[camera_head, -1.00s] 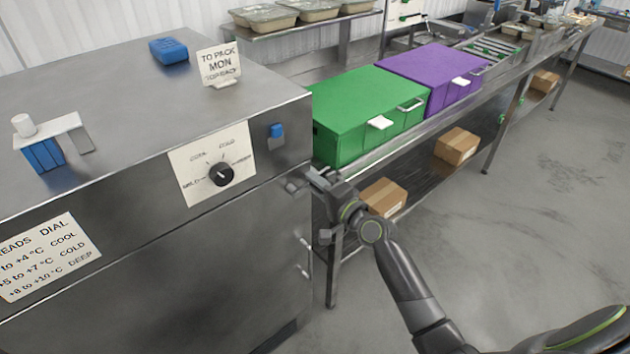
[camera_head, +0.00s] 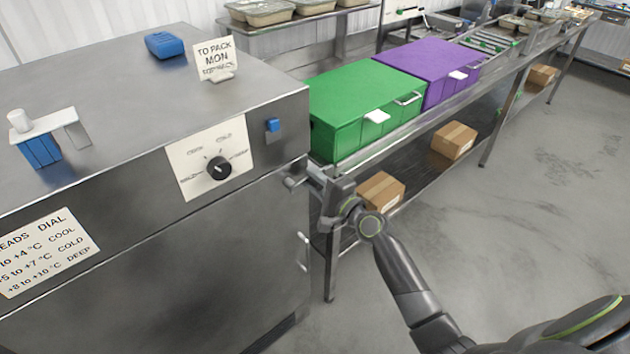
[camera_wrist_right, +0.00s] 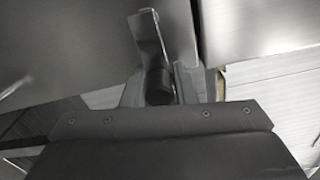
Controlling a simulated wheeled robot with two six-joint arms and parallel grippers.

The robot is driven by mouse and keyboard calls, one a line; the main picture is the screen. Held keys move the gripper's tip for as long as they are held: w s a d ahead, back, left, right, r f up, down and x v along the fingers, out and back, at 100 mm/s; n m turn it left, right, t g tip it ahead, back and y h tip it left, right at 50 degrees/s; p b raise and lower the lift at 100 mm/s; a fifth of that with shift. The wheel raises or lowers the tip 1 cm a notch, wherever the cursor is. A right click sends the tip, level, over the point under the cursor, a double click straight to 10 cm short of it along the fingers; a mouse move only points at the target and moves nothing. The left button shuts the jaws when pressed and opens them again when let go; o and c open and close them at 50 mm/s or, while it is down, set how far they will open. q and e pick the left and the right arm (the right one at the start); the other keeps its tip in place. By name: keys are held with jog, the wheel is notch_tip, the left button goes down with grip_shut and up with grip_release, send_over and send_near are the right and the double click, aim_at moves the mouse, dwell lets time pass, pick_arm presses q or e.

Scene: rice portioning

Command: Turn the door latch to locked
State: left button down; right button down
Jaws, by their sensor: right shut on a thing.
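The door latch (camera_head: 293,183) is a small grey metal piece at the upper right corner of the steel cabinet's door (camera_head: 210,260). My right gripper (camera_head: 313,182) is at the latch, its fingers shut on it. In the right wrist view, the bent metal lever of the latch (camera_wrist_right: 148,35) runs down to a dark round part (camera_wrist_right: 158,85) between my two fingers (camera_wrist_right: 160,92). The fingers partly hide the latch in the head view, so its exact setting is hard to read. My left gripper is out of view.
A vertical door handle (camera_head: 304,252) is below the latch. A dial (camera_head: 219,168) and a blue button (camera_head: 272,125) are on the cabinet front. A green box (camera_head: 365,95) and a purple box (camera_head: 430,65) stand on the bench to the right. The floor at right is clear.

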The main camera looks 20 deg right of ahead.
jog(key=shift+w+r, duration=0.1)
jog(key=shift+r, duration=0.1)
jog(key=c, duration=1.5)
grip_release()
jog(key=shift+o, duration=1.2)
jog(key=shift+f, duration=0.15)
jog(key=b+v, duration=0.2)
jog(key=v, duration=1.5)
jog(key=shift+s+b, duration=0.25)
jog(key=shift+b, duration=0.05)
